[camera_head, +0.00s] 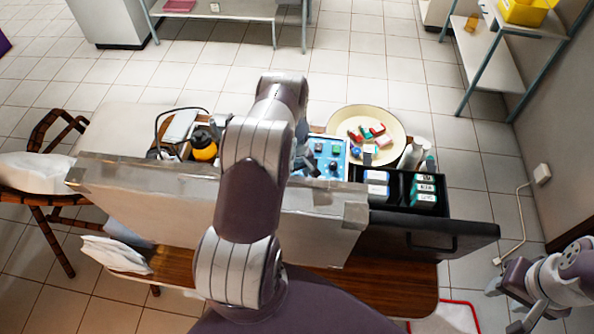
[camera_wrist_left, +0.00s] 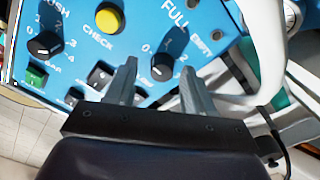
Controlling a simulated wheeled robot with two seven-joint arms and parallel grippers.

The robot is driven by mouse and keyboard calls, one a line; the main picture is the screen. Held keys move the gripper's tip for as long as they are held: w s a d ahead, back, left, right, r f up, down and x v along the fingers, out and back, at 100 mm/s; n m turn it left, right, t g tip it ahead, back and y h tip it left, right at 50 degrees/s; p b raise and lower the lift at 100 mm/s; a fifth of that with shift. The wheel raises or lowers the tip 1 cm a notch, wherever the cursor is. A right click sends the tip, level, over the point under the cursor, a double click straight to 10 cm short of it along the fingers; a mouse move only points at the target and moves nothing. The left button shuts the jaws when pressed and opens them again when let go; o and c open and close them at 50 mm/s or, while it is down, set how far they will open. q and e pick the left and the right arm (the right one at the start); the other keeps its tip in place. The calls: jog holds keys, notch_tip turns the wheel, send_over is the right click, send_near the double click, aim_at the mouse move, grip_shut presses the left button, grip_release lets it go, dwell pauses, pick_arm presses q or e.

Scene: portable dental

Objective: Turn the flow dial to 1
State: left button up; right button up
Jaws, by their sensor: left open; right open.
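The blue control panel (camera_head: 341,148) stands on the table behind my left arm in the head view. In the left wrist view the panel (camera_wrist_left: 215,42) fills the upper part, with a black dial (camera_wrist_left: 162,67) and a second black dial (camera_wrist_left: 44,44) at the left, each beside printed numbers. The lettering under the first dial is partly hidden, so its name and exact setting are unclear. My left gripper (camera_wrist_left: 157,70) is open, its fingers either side of the first dial; contact cannot be told. My right gripper (camera_head: 503,306) is open and empty at the lower right, away from the panel.
An open black drawer (camera_head: 456,232) with small boxes juts out right of the panel. A round cream tray (camera_head: 340,118) holds small coloured items behind it. A yellow-and-black bottle (camera_head: 204,148) stands left. A yellow button (camera_wrist_left: 109,18) lies between the dials.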

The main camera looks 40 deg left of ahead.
pick_arm(q)
jog(key=shift+f, duration=0.1)
jog(key=shift+s, duration=0.15)
grip_shut()
jog(key=shift+f+m+b, duration=0.1)
jog(key=shift+m+b, duration=0.4)
jog(key=shift+b, duration=0.25)
jog(key=m+b, duration=0.6)
jog(key=shift+f, duration=0.1)
jog(key=shift+m+b, duration=1)
jog(key=shift+m, duration=0.2)
jog(key=shift+r+m+b, duration=0.2)
jog(key=shift+m+b, duration=0.6)
jog(key=shift+m, duration=0.3)
jog(key=shift+h, duration=0.3)
jog(key=shift+r, duration=0.1)
